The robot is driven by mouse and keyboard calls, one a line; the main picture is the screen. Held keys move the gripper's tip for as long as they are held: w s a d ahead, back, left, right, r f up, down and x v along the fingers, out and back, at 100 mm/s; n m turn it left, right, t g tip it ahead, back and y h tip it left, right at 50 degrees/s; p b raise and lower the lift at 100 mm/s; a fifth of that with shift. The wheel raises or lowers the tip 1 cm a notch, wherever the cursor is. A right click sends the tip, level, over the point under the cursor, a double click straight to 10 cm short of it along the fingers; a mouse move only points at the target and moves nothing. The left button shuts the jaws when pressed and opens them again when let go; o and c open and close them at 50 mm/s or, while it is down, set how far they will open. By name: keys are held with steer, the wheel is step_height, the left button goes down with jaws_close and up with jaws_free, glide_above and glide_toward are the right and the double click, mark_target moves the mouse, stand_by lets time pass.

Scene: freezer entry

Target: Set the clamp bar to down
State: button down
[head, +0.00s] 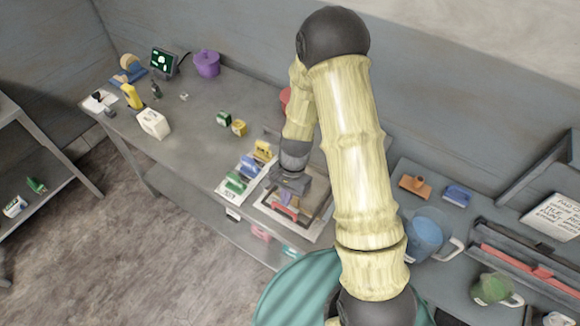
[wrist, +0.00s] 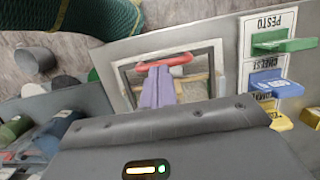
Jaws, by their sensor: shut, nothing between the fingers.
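The clamp bar appears to be the part with the red grip, seen in the wrist view (wrist: 166,61) and in the head view (head: 284,209). It lies at the near side of a dark-edged frame with a pale border (head: 263,205) on the bench. My gripper (head: 290,203) is over this frame, with its purple fingers shut and empty. In the wrist view the fingertips (wrist: 156,72) are right beside the red grip; I cannot tell whether they touch it. My gripper's body hides part of the frame, and the bar's exact tilt is unclear.
Labelled green (head: 235,183), blue (head: 249,165) and yellow (head: 262,150) holders stand just left of the frame. A blue jug (head: 424,235) and a green mug (head: 493,289) are at right.

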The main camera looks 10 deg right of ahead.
steer(key=b+v, duration=0.2)
steer(key=v, duration=1)
steer(key=shift+s, duration=0.1)
steer(key=s+d+r+n+t+h+b, duration=0.1)
steer(key=s+d+n+t+b, duration=0.3)
steer(key=s+n, duration=0.4)
steer(key=d+b, duration=0.1)
steer(key=d, duration=0.1)
steer(key=shift+d+r+n+t+h+b, duration=0.2)
steer(key=shift+d+n+t+h+b, duration=0.1)
steer(key=shift+h+b, duration=0.1)
